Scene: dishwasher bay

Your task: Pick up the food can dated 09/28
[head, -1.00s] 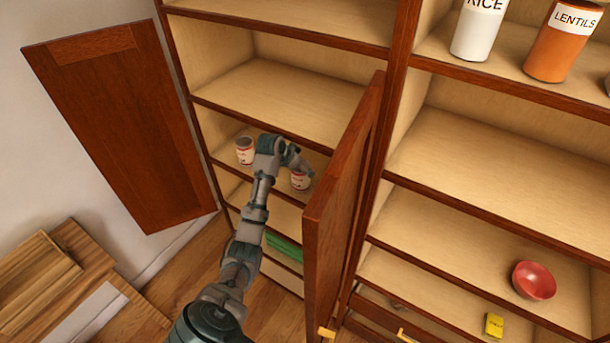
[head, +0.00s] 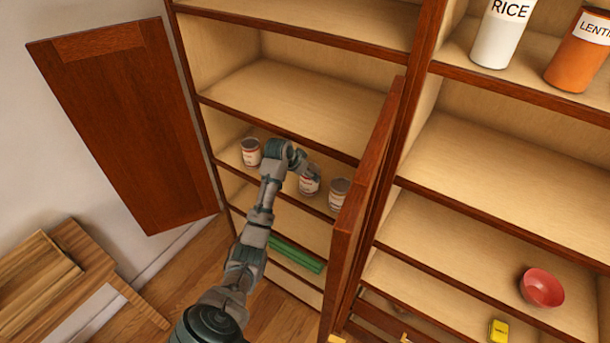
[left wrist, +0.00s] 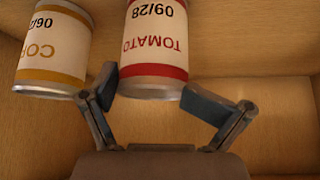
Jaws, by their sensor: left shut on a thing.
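The tomato can (left wrist: 155,45) has a white label with a red band and the date 09/28. It sits between the two fingers of my left gripper (left wrist: 160,98), which is shut on it. In the head view the held can (head: 309,182) is at the end of my left arm, by the left gripper (head: 304,169), inside the left cabinet. I cannot tell whether it touches the shelf. A can with a yellow band (left wrist: 52,50), its label starting "CO", is close beside it in the left wrist view, its date partly cut off. My right gripper is not in view.
Other cans stand left (head: 251,152) and right (head: 339,193) on the same shelf. The open wooden door (head: 365,215) rises just right of the arm. Another door (head: 125,125) hangs open at left. A green item (head: 296,254) lies on a lower shelf.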

